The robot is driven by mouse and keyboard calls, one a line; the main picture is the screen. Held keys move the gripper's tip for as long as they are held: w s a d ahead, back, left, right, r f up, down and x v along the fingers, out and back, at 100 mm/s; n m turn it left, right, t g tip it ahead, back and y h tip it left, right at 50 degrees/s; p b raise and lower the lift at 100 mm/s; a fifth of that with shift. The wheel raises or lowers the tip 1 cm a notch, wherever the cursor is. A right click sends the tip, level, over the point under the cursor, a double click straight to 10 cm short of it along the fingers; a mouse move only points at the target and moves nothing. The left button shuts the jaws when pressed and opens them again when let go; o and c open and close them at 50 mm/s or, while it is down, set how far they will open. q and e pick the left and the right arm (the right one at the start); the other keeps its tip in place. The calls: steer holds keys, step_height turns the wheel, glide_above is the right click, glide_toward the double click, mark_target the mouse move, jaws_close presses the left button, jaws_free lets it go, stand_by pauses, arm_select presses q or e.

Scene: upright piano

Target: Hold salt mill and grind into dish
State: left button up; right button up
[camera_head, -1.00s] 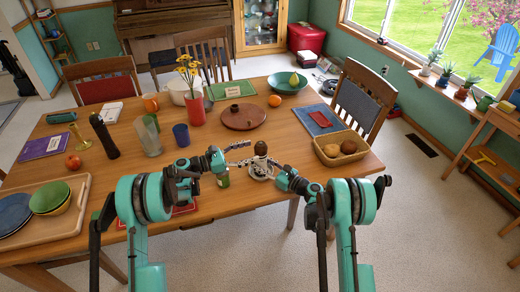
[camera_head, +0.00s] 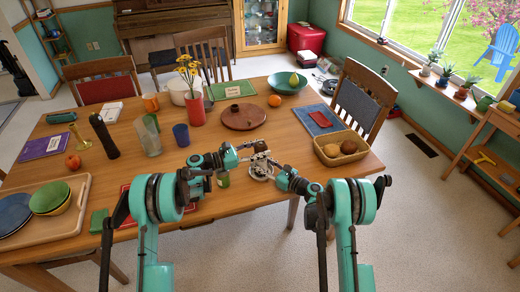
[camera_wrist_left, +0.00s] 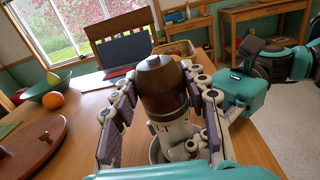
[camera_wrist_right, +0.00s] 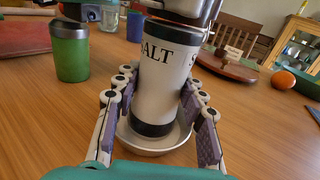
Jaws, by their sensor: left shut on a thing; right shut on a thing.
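The salt mill has a white body marked "SALT" (camera_wrist_right: 163,80) and a dark wooden top (camera_wrist_left: 161,88). It stands upright over a small white dish (camera_wrist_right: 155,143) near the table's front edge. I cannot tell whether its base touches the dish. My left gripper (camera_wrist_left: 165,95) is shut around the wooden top. My right gripper (camera_wrist_right: 155,105) is shut around the white body below. In the head view the grippers hide most of the mill. The dish's inside is mostly hidden by the mill.
A green cup (camera_wrist_right: 70,50) stands close beside the mill. A bread basket (camera_head: 341,152) is to the right, and a round wooden board (camera_head: 242,117) lies behind. A blue cup (camera_head: 181,135) and a glass (camera_head: 148,137) stand to the left.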

mark_target(260, 144)
arm_select(q)
steer(key=shift+g, duration=0.3)
steer(key=m+g+h, duration=0.1)
steer(key=m+g, duration=0.1)
steer(key=g, duration=0.1)
steer(key=shift+w, duration=0.15)
steer(key=m+g, duration=0.3)
steer(key=g, duration=0.1)
steer(key=shift+g, duration=0.4)
steer(key=o, duration=1.2)
steer(key=shift+r, duration=0.1)
step_height(260, 144, up, 10)
steer(key=shift+f, duration=0.1)
